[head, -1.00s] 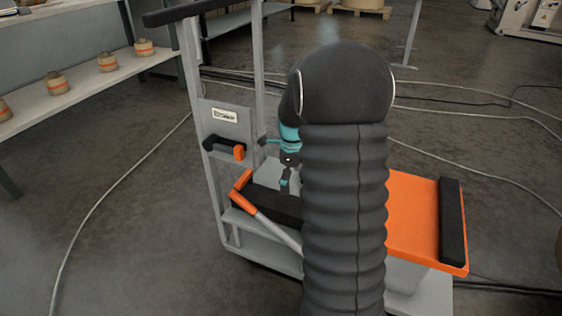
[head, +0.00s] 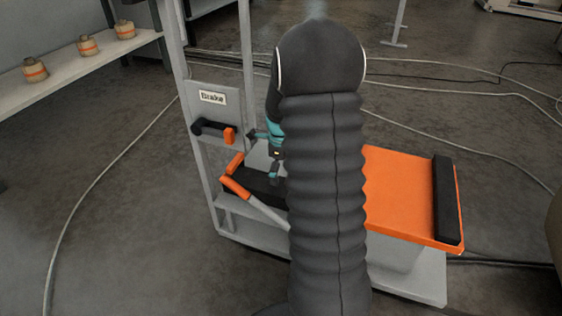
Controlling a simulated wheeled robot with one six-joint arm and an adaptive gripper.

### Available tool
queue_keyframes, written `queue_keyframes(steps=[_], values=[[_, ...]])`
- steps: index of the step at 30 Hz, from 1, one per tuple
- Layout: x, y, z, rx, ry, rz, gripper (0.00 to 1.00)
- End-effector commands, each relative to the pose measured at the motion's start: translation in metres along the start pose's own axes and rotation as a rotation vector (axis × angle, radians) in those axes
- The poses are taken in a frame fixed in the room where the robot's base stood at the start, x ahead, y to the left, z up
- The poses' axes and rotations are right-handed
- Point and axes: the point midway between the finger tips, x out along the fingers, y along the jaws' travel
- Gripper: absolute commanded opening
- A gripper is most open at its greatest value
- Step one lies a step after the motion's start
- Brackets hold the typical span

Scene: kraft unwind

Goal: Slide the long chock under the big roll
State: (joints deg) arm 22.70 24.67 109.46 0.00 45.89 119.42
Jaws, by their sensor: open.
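My gripper (head: 275,174) is small in view, with teal parts and dark fingers, and is open. It points down over a long black block (head: 252,186) on the grey cart, beside an orange-ended lever (head: 236,187). Whether it touches the block cannot be told. My arm hides the block's right end. Another long black bar (head: 446,198) lies along the right edge of the cart's orange deck (head: 400,195). I cannot tell which is the long chock. A brown rounded edge (head: 556,228), cut off at the right border, may be the big roll.
The grey cart has an upright frame (head: 176,90) with a "Brake" plate (head: 212,98) and a black and orange handle (head: 214,130). A shelf (head: 70,83) with small rolls stands at left. Cables (head: 490,150) lie on the floor. Open floor lies left of the cart.

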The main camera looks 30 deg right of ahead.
Motion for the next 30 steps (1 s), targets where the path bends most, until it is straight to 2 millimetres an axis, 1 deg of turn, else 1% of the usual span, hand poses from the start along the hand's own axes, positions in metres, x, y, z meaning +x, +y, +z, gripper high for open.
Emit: queue_keyframes(steps=[1, 6, 10, 15, 19, 28, 29, 30], values=[[0.011, 0.001, 0.000, -0.001, 0.002, 0.003, 1.00], [0.040, 0.001, 0.000, -0.001, 0.002, 0.003, 1.00], [0.058, 0.001, 0.000, -0.002, 0.002, 0.003, 1.00], [0.074, 0.001, 0.001, -0.002, 0.001, 0.001, 1.00], [0.079, 0.000, 0.001, -0.002, 0.000, 0.000, 1.00], [0.080, 0.000, 0.001, -0.002, 0.000, -0.001, 1.00], [0.080, 0.000, 0.001, -0.001, 0.000, 0.000, 0.95], [0.080, 0.000, 0.001, -0.001, 0.000, 0.000, 0.85]])
